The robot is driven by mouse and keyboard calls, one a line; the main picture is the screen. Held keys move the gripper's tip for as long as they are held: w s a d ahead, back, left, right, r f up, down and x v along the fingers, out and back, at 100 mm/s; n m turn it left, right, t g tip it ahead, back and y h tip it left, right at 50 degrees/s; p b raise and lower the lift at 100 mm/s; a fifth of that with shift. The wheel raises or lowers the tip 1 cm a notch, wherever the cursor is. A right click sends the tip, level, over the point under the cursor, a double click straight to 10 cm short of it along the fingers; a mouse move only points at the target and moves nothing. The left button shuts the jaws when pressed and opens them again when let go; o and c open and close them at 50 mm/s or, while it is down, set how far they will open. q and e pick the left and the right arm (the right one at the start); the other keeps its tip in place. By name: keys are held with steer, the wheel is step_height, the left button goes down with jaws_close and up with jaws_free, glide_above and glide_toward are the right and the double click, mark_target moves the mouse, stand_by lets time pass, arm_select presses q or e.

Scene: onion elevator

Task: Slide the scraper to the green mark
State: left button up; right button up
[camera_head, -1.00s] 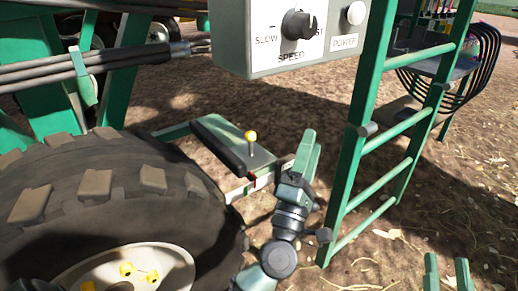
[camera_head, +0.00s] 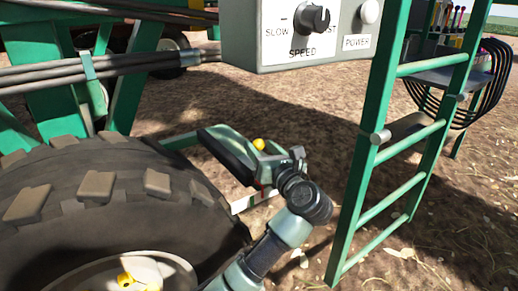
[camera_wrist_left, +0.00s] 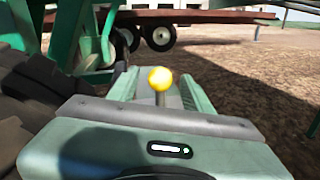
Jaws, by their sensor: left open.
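The scraper's handle is a thin post with a yellow knob (camera_head: 259,144), standing beside a dark bar (camera_head: 228,155) on a green frame behind the big tyre. My left gripper (camera_head: 264,151) is at the knob and partly covers the post and the frame. In the left wrist view its open fingers (camera_wrist_left: 160,92) lie on either side of the yellow knob (camera_wrist_left: 160,77). I cannot tell whether they touch the post. A small red mark shows by the frame's near edge, largely covered by my gripper. I cannot make out a green mark. My right gripper is out of view.
The large tyre (camera_head: 95,205) fills the left. A green ladder (camera_head: 365,160) stands to the right of my left arm. A grey control box (camera_head: 290,40) with a speed dial and power button hangs above. Bare soil lies between the frame and the ladder.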

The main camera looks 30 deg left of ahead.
arm_select(q)
steer(key=shift+x, duration=0.95)
jaws_close()
stand_by(0.7)
